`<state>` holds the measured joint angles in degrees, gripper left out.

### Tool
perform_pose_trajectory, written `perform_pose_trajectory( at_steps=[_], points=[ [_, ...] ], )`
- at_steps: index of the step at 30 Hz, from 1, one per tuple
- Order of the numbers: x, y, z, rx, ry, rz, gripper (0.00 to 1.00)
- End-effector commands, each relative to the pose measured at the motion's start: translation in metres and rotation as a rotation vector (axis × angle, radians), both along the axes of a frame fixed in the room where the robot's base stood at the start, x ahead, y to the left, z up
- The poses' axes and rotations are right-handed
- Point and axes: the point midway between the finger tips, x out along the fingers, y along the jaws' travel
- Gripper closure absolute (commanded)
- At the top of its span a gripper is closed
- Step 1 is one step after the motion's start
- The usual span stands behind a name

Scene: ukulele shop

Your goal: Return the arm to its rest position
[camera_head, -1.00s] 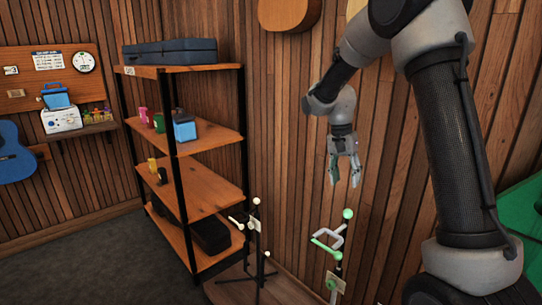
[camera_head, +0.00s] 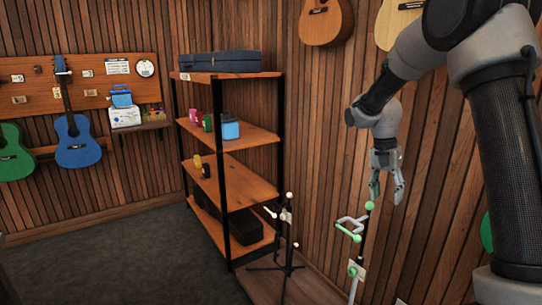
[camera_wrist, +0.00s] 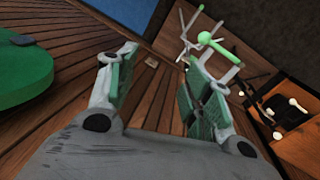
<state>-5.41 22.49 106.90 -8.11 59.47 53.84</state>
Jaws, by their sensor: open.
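My gripper (camera_head: 386,188) hangs at the end of my raised, bent arm on the right side of the head view, fingers pointing down. It is open and nothing is between the fingers. In the wrist view the two fingers (camera_wrist: 155,92) stand apart, with green inner pads. Just below and left of the gripper in the head view is a stand with green and white arms (camera_head: 354,230). The same stand shows beyond the fingers in the wrist view (camera_wrist: 206,38).
A wooden shelf rack (camera_head: 231,133) holds cups, a blue box and dark cases. A second stand (camera_head: 284,215) stands beside it. Guitars hang on the walls, including a blue one (camera_head: 74,144). A green body (camera_wrist: 22,72) is near the gripper. Dark floor at left is clear.

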Motion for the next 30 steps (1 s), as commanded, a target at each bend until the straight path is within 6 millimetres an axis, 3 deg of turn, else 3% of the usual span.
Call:
perform_pose_trajectory(
  at_steps=[5, 11, 14, 23, 30],
  points=[
    [0.000, 0.001, -0.001, 0.018, 0.011, 0.102, 0.49],
    [-0.020, 0.002, -0.015, 0.052, 0.069, 0.245, 0.49],
    [-0.041, 0.003, -0.012, 0.081, 0.090, 0.344, 0.49],
    [-0.109, -0.001, 0.026, 0.142, 0.053, 0.583, 0.49],
    [-0.189, -0.007, 0.069, 0.155, -0.069, 0.754, 0.49]
  ],
)
